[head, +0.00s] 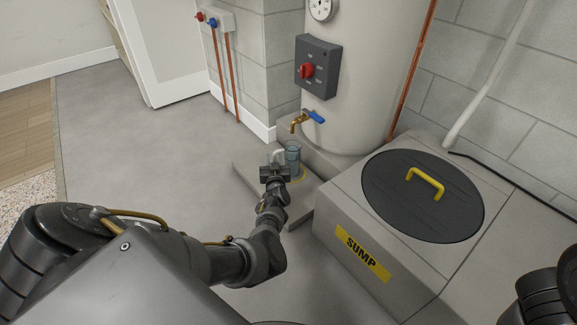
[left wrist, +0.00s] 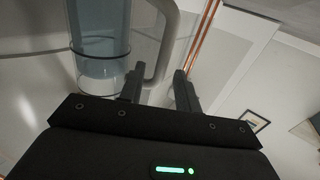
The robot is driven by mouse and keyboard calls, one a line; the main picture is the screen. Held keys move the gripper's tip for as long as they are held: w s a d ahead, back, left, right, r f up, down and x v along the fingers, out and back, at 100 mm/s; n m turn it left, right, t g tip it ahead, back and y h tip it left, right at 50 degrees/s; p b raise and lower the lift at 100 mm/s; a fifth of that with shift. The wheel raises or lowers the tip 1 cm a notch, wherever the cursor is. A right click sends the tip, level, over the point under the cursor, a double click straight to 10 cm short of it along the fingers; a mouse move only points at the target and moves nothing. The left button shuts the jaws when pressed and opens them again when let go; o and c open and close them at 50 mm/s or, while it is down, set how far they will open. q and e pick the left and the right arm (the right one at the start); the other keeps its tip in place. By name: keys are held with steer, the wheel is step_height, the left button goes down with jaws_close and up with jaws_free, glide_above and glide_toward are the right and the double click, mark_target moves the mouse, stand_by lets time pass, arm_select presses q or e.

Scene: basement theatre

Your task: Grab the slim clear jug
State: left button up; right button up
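The slim clear jug (head: 293,153) stands upright on a low grey slab below the brass tap and looks bluish. Its pale handle (head: 278,155) faces left, toward my left gripper (head: 275,174). In the left wrist view the jug (left wrist: 98,30) fills the upper left, with its curved handle (left wrist: 165,45) on its right side. My left gripper (left wrist: 158,88) is open, its two fingers apart. The lower part of the handle shows between the fingertips, nearer the left finger; I cannot tell if they touch. Part of the jug's base is hidden in the head view. My right gripper is out of view.
The tap (head: 298,122) with a blue lever juts from the tank (head: 362,70) just above the jug. The slab (head: 244,170) is low. A raised sump block (head: 335,215) with a round dark lid (head: 400,205) stands to the right. Open floor (head: 150,145) lies left.

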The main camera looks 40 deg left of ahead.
arm_select(q)
steer(key=shift+w+a+f, duration=0.25)
steer(key=shift+w+a, duration=0.2)
steer(key=shift+w, duration=0.1)
steer(key=shift+w+a+r+b, duration=0.25)
steer(key=shift+w+r+b, duration=0.05)
steer(key=shift+b, duration=0.05)
jaws_close()
